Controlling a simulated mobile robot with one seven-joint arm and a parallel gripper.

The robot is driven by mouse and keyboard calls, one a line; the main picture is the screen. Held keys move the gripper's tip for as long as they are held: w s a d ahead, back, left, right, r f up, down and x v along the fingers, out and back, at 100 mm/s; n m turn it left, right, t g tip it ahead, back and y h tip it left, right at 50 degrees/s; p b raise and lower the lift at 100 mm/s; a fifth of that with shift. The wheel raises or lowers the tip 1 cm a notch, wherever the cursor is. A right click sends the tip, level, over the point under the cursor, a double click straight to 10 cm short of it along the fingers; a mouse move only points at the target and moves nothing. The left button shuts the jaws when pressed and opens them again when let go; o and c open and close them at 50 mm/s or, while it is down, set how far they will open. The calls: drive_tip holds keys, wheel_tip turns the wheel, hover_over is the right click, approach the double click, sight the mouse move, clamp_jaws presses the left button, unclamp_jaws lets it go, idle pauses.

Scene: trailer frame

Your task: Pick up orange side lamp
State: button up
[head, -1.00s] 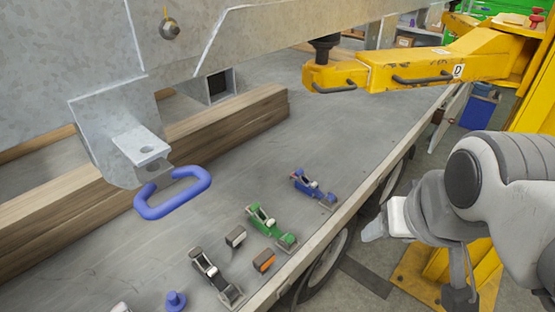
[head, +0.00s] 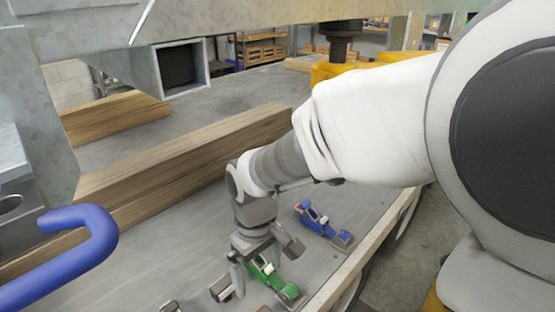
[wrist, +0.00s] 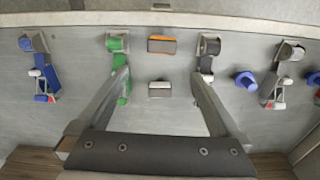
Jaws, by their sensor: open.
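The orange side lamp (wrist: 162,46) is a small block with an orange face and dark body. It lies on the grey bed near the top middle of the wrist view. In the head view I cannot make it out clearly. My gripper (wrist: 161,78) is open and empty, its fingers spread wide to either side of the lamp's column. The lamp lies beyond the fingertips, toward the top. A similar lamp with a pale face (wrist: 160,89) lies nearer, between the fingers in the picture. In the head view my gripper (head: 264,263) hangs down over the bed.
A green clamp (wrist: 117,44) lies left of the lamp and a grey-black clamp (wrist: 207,48) right, both partly behind the fingers. A blue clamp (head: 321,221) lies farther off. A blue knob (wrist: 246,81) stands at right. Timber beams (head: 190,160) and a blue handle (head: 75,245) flank the bed.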

drive_tip(key=f+b, duration=0.1)
drive_tip(key=f, duration=0.3)
drive_tip(key=f+b, duration=0.1)
drive_tip(key=f, duration=0.3)
drive_tip(key=f+b, duration=0.1)
drive_tip(key=f, duration=0.3)
drive_tip(key=shift+s+a+f, duration=0.1)
drive_tip(key=shift+a, duration=0.2)
drive_tip(key=shift+f+b, duration=0.9)
drive_tip(key=shift+f, duration=2.15)
drive_tip(key=c, duration=1.2)
drive_tip(key=shift+r, duration=0.1)
